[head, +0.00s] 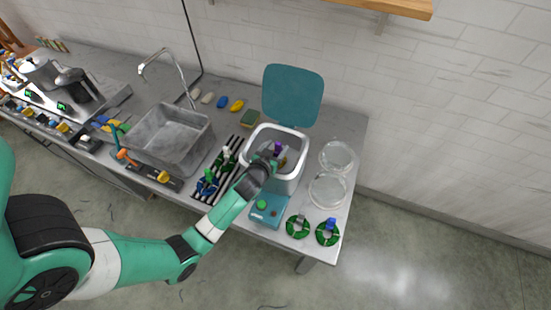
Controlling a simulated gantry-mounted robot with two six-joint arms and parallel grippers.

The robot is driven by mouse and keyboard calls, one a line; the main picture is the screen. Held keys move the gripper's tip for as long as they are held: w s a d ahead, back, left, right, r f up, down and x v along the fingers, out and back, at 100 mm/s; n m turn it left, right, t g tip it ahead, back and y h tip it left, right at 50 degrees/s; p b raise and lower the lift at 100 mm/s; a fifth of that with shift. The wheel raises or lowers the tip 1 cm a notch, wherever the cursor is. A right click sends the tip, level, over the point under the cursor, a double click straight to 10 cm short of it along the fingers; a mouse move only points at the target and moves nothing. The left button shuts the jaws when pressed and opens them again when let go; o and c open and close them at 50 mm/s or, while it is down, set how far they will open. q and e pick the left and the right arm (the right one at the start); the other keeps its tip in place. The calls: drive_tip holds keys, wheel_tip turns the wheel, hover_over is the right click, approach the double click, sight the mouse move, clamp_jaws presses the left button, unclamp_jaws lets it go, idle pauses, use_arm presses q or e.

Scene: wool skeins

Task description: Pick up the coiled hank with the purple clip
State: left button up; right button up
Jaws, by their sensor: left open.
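A small purple clip (278,147) shows inside the white bin (246,150), right at my left gripper. The hank it belongs to is mostly hidden by the gripper and the bin wall. My left gripper (275,156) reaches over the bin's front left rim with its jaws open, and I cannot tell whether they touch the clip. A green coiled hank (290,229) with a grey clip and another green coiled hank (319,236) with a blue clip lie flat at the counter's front right. My right gripper is not in view.
The bin's teal lid (293,95) stands open behind it. A teal scale (267,217) sits in front, and clear round containers (328,189) stand to the right. A dark rack (230,170) with green and blue items and a grey sink (170,137) lie left.

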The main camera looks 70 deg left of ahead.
use_arm(q)
drive_tip(key=shift+c, duration=0.2)
clamp_jaws()
idle(1.2)
